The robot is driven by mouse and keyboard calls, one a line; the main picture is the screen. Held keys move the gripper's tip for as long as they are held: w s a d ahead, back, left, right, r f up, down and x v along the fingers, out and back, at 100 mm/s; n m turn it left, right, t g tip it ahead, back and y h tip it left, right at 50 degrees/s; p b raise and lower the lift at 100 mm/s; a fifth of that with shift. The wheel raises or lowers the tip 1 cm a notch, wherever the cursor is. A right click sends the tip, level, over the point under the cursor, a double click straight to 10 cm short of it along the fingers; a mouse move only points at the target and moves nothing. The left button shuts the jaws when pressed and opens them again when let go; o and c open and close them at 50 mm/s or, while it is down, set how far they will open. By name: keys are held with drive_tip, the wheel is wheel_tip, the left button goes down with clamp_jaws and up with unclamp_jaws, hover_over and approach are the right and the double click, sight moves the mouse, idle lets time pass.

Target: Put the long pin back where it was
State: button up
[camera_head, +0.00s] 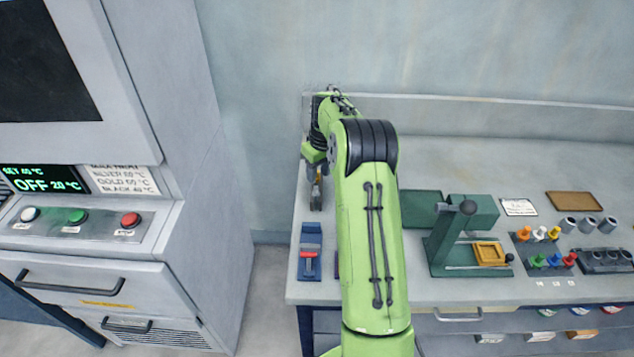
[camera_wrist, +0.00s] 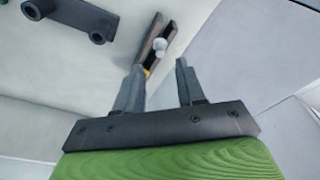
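My gripper (camera_wrist: 162,70) has its two fingers apart in the wrist view, with nothing clearly held between them. Just beyond the fingertips is a narrow dark and brown slotted piece (camera_wrist: 153,38) with a rounded grey knob (camera_wrist: 166,31) at its side; the left finger hides its near end. In the head view my gripper (camera_head: 317,170) points down at the back left of the bench, over a small dark and tan upright piece (camera_head: 316,195). A thin silver rod (camera_head: 468,268) lies at the foot of a green lever press (camera_head: 450,240); I cannot tell which piece is the long pin.
A blue and red device (camera_head: 309,262) stands at the bench's front left edge, beside my arm. A control cabinet (camera_head: 100,240) stands left, across a gap.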

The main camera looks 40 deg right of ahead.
drive_tip(key=s+a+r, duration=0.2)
drive_tip(key=a+r, duration=0.2)
drive_tip(key=r, duration=0.3)
drive_tip(key=s+a+r, duration=0.3)
drive_tip(key=a+r, duration=0.2)
drive_tip(key=r, duration=0.2)
drive_tip(key=s+a+r+t+h, duration=0.1)
drive_tip(key=s+a+r+t, duration=0.1)
drive_tip(key=s+a+r, duration=0.45)
drive_tip(key=s+a+f, duration=0.1)
drive_tip(key=s+a, duration=0.2)
drive_tip(key=s, duration=0.3)
drive_tip(key=s+a+f+t, duration=0.1)
drive_tip(key=s+a+f, duration=0.1)
drive_tip(key=s, duration=0.5)
drive_tip(key=s+a+f+t+y, duration=0.1)
drive_tip(key=s+a, duration=0.3)
drive_tip(key=s, duration=0.2)
drive_tip(key=shift+s+f, duration=0.2)
drive_tip(key=shift+s, duration=0.1)
drive_tip(key=shift+d, duration=0.15)
